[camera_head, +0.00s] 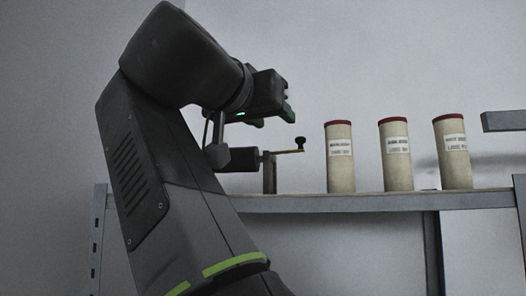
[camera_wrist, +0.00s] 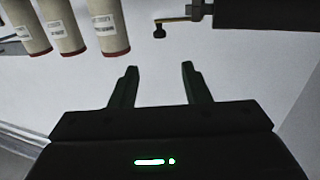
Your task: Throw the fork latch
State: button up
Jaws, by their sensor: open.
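A dark mechanism (camera_head: 238,160) sits on the shelf behind my arm, with a thin brass-coloured lever (camera_head: 287,152) reaching right to a black knob (camera_head: 300,142). I cannot tell for certain which part is the fork latch. In the wrist view the knob (camera_wrist: 159,32) and lever (camera_wrist: 174,19) show upside down at the top, beside a dark body (camera_wrist: 265,14). My gripper (camera_head: 289,108) is above and slightly left of the knob in the head view. In the wrist view my gripper (camera_wrist: 159,68) is open and empty, the knob beyond its fingertips and apart from them.
Three cream tubes with red caps and labels stand upright right of the knob: one near (camera_head: 341,160), one middle (camera_head: 396,158), one far right (camera_head: 453,155). They stand on a grey metal shelf (camera_head: 350,203). A grey bar (camera_head: 505,120) juts in at the right.

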jog(key=p+x, duration=0.3)
jog(key=x, duration=0.9)
jog(key=shift+w+d, duration=0.2)
jog(key=shift+w, duration=0.15)
grip_shut()
dwell(0.3)
